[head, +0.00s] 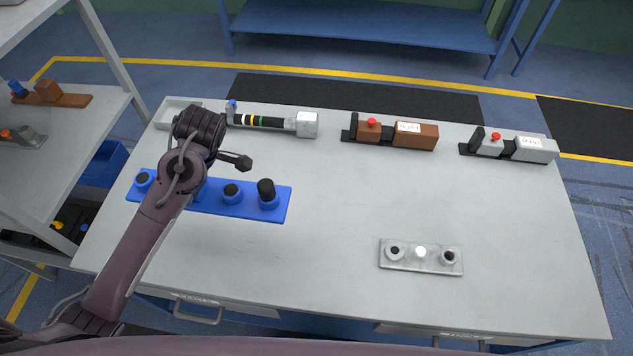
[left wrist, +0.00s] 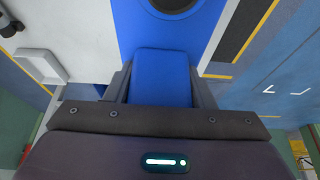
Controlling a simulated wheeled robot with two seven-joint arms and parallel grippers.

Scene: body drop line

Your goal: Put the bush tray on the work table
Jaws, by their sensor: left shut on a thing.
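The blue bush tray (head: 223,204) is a flat plate with several dark-topped round bushes, over the left part of the work table (head: 330,200). I cannot tell whether it rests on the table or hangs just above it. My left gripper (head: 203,130) is at the tray's back side, with its fingertips hidden by my arm in the head view. In the left wrist view its fingers are shut on a blue block (left wrist: 161,78) of the tray, with the tray's plate (left wrist: 128,22) and part of one round bush beyond. My right gripper is not in view.
A pale open bin (head: 178,104), a black-and-silver tool (head: 306,124), a brown unit (head: 415,134) and a grey unit (head: 533,149) line the table's back. A grey plate with pegs (head: 420,266) lies front right. The table's middle is clear. A shelf (head: 75,125) stands left.

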